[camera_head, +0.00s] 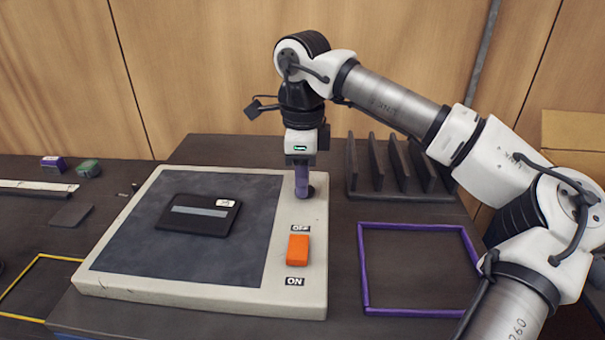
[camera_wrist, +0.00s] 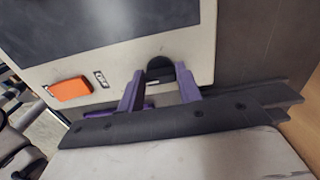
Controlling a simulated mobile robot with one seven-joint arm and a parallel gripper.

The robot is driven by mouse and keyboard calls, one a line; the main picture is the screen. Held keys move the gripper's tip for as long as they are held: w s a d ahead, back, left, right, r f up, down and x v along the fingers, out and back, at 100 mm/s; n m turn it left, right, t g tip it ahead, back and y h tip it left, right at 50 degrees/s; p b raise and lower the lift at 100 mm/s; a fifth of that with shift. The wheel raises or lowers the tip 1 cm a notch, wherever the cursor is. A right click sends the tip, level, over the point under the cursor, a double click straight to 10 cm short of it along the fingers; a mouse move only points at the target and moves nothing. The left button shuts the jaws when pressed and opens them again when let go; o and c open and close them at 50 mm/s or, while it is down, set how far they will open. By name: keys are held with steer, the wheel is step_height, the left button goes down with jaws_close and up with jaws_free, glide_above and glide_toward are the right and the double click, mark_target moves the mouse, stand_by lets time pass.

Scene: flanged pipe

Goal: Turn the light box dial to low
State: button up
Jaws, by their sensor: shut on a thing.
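The light box (camera_head: 312,255) is a pale box with a dark panel, lying flat on the dark table. Its dial (camera_head: 311,190) is a small black knob at the far right corner of the frame; in the wrist view the dial (camera_wrist: 160,68) sits between my fingers. My gripper (camera_head: 302,190) points straight down with its purple fingers shut on the dial, and hides most of it in the head view. The dial's setting marks cannot be read. In the wrist view my gripper (camera_wrist: 160,85) has one finger on each side of the knob.
An orange rocker switch (camera_head: 298,249) sits on the same side strip between OFF and ON labels. A black case (camera_head: 199,214) lies on the panel. A black slotted rack (camera_head: 398,170) stands behind right, a purple frame (camera_head: 362,262) at right, a yellow frame (camera_head: 22,277) at left.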

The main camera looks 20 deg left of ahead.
steer(key=o, duration=1)
steer(key=shift+r, duration=0.1)
step_height(320, 180, up, 14)
steer(key=shift+f+b, duration=0.15)
steer(key=shift+b, duration=0.25)
steer(key=shift+f, duration=0.1)
